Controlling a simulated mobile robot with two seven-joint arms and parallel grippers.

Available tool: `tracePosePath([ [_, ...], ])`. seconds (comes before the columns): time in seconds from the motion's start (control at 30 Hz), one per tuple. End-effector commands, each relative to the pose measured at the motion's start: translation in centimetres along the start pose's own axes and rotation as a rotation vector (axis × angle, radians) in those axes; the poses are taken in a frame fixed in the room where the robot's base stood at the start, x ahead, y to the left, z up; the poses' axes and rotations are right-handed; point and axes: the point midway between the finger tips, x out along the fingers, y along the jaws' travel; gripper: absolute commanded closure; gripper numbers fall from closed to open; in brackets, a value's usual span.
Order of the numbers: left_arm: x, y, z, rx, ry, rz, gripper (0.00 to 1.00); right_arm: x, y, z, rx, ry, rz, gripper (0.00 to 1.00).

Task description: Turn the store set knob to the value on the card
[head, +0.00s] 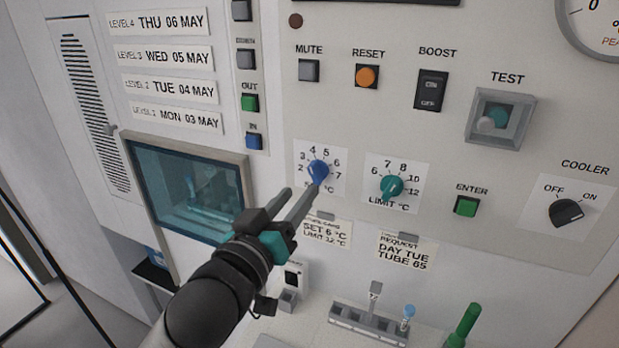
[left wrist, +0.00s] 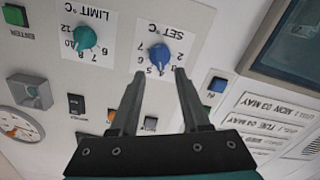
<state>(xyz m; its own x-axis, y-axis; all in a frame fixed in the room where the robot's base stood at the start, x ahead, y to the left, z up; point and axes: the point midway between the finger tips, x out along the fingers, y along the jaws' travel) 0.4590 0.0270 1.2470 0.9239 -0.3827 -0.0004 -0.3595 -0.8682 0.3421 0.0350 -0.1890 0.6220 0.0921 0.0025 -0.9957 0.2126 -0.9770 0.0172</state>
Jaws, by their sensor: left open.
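The blue SET °C knob (head: 318,172) is on the white panel, with a dial of numbers around it. In the left wrist view the knob (left wrist: 160,54) appears upside down, just beyond the fingertips; its pale mark seems to face the 4–5 side, but the exact value is too small to tell. The card (head: 325,232) below reads SET 6 °C, LIMIT 12 °C. My left gripper (head: 305,190) is open and empty in front of the knob, with its fingers (left wrist: 159,74) spread towards either side of it. Contact is not visible. My right gripper is out of view.
The teal LIMIT knob (head: 391,188) is close on the right. A request card (head: 407,250) hangs below it. The green ENTER button (head: 466,206) and black COOLER knob (head: 566,212) are further right. A glass window (head: 190,188) is left; a tube rack (head: 368,322) stands below.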

Motion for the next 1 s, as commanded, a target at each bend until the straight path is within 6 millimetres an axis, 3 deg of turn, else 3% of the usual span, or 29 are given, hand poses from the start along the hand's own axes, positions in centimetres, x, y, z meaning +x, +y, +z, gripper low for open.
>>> tracePosePath([
  [0.2, 3.5, 0.0, -0.1, 0.001, 0.001, 0.000, 0.54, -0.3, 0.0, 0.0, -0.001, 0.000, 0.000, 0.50],
  [0.4, 5.4, 0.1, 0.0, 0.000, 0.001, 0.001, 0.54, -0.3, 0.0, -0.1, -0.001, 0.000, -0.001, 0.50],
  [0.83, 6.1, 0.0, 0.0, 0.000, 0.000, 0.000, 0.54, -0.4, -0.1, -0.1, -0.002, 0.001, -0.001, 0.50],
  [1.0, 6.0, 0.0, 0.0, 0.000, 0.000, 0.000, 0.72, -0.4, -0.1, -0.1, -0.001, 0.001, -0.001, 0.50],
])
